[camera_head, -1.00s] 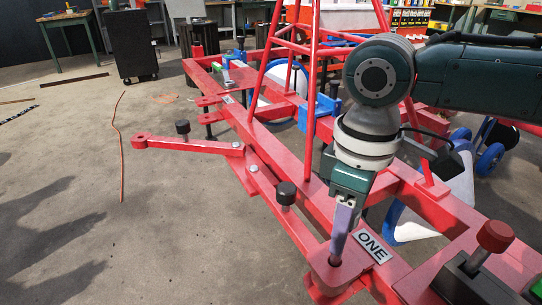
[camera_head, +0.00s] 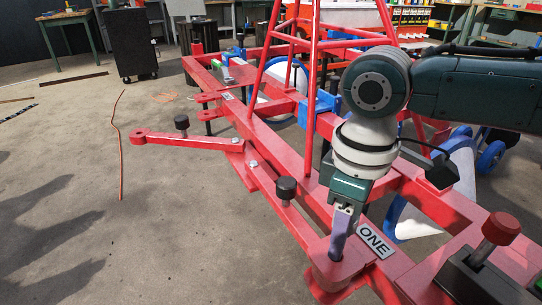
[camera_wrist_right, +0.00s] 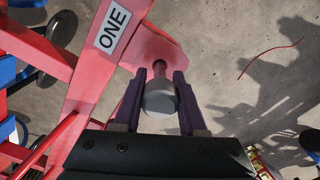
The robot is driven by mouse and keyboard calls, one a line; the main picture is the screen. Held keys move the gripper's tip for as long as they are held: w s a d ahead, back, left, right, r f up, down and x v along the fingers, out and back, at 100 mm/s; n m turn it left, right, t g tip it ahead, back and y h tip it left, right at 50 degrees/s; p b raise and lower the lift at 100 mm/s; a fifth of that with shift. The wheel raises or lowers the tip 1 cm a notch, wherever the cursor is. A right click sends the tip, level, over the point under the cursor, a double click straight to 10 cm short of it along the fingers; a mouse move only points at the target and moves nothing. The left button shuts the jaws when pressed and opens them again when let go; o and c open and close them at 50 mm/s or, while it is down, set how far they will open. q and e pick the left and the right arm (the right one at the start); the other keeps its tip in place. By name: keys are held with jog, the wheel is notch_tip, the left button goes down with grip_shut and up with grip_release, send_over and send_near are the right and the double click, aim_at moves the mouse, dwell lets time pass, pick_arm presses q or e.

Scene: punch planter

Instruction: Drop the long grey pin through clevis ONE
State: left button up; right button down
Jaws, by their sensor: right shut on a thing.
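The red clevis ONE (camera_head: 336,272) is at the lower middle of the head view, beside its white ONE label (camera_head: 375,241). It also shows in the wrist view (camera_wrist_right: 168,48), with the label (camera_wrist_right: 112,25) to its left. My right gripper (camera_head: 338,248) is over the clevis, purple fingers pointing down. In the wrist view its fingers (camera_wrist_right: 160,90) are shut on the grey pin (camera_wrist_right: 160,100), gripping by its round head. The pin's shaft points at the clevis plate; I cannot tell whether its tip has entered the hole. My left gripper is not in view.
A black-capped pin (camera_head: 286,188) stands on the red frame (camera_head: 290,160) just left of my arm. Another black-capped pin (camera_head: 181,123) is on the side bar. A red-headed pin (camera_head: 500,229) stands at the right. The floor to the left is mostly clear.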

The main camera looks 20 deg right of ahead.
jog(key=shift+f+b, duration=0.75)
jog(key=shift+f, duration=0.55)
jog(key=shift+r, duration=0.1)
jog(key=shift+r+p, duration=1.45)
jog(key=shift+p, duration=0.7)
jog(key=shift+f, duration=0.15)
jog(key=shift+f+b, duration=0.35)
jog(key=shift+f+b, duration=0.65)
jog(key=shift+f, duration=0.4)
jog(key=shift+r, duration=0.15)
jog(key=shift+r+p, duration=1.4)
jog(key=shift+p, duration=0.6)
